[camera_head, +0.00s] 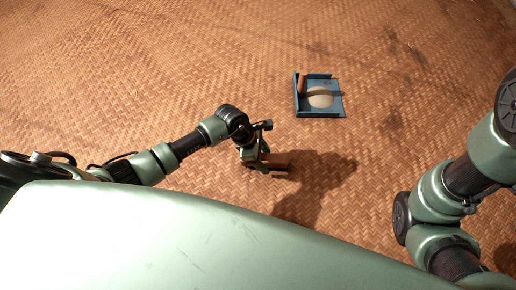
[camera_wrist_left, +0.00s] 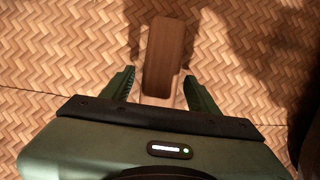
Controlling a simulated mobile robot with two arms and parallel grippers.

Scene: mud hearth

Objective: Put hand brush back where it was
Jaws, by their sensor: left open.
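The hand brush, seen as a brown wooden block (camera_wrist_left: 165,50), lies on the woven floor. It also shows in the head view (camera_head: 280,159), beside my left gripper (camera_head: 264,165). In the left wrist view my left gripper (camera_wrist_left: 159,75) is open, with one green finger on each side of the brush's near end. Gaps show between the fingers and the wood.
A blue dustpan (camera_head: 336,107) lies on the floor beyond the brush, to the upper right. A pale round heap (camera_head: 320,99) and a brown handle-like piece (camera_head: 303,84) show in it. The woven mat floor (camera_head: 180,60) around is clear.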

